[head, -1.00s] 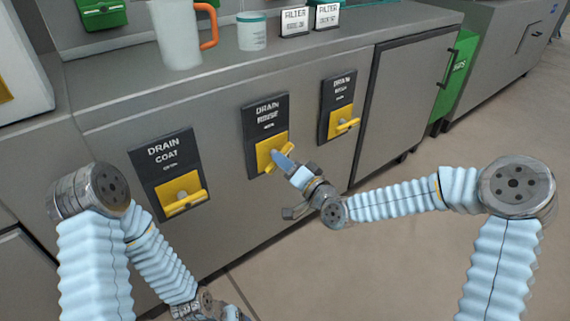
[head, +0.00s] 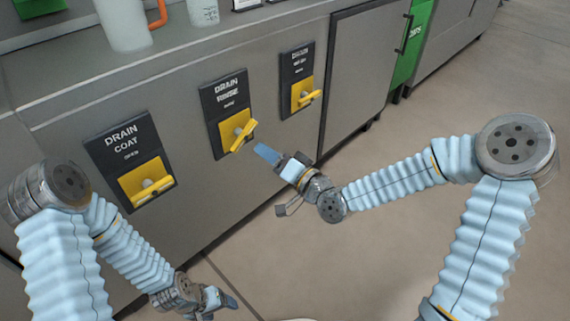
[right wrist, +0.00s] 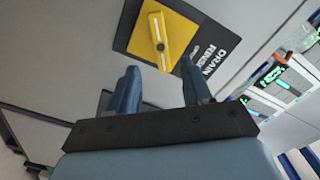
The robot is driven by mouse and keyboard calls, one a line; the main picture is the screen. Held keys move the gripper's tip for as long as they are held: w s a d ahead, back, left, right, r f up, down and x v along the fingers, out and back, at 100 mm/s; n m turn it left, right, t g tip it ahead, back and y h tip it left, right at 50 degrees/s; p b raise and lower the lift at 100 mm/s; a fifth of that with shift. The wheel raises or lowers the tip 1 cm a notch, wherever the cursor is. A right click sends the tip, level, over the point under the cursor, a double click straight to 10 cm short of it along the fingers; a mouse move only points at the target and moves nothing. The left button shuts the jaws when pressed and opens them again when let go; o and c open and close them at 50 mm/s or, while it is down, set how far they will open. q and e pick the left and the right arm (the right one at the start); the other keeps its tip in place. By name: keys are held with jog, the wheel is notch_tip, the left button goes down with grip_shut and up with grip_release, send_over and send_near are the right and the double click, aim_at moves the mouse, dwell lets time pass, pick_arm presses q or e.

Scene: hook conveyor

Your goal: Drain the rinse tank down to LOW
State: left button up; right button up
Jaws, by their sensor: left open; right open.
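The DRAIN RINSE panel (head: 224,97) is a dark plate on the grey cabinet front, with a yellow valve handle (head: 243,135) set diagonally. It also shows in the right wrist view, where the yellow handle (right wrist: 159,42) lies beyond the fingertips. My right gripper (head: 266,154) is just right of and below this handle, apart from it. Its two fingers (right wrist: 158,85) are spread with nothing between them. My left gripper (head: 226,301) is low at the bottom of the head view, open and away from the panels.
The DRAIN COAT panel (head: 125,142) is to the left and a third drain panel (head: 297,65) to the right; their yellow handles lie nearly level. A pitcher (head: 122,25) and a cup (head: 203,10) stand on the counter. Small green displays (right wrist: 273,76) are unreadable. Floor at right is clear.

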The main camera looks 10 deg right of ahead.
pick_arm(q)
jog(key=shift+r, duration=0.15)
pick_arm(e)
jog(key=v, duration=0.6)
pick_arm(q)
jog(key=shift+c, duration=0.5)
dwell(1.7)
jog(key=c, duration=0.3)
pick_arm(e)
jog(key=shift+f, duration=0.1)
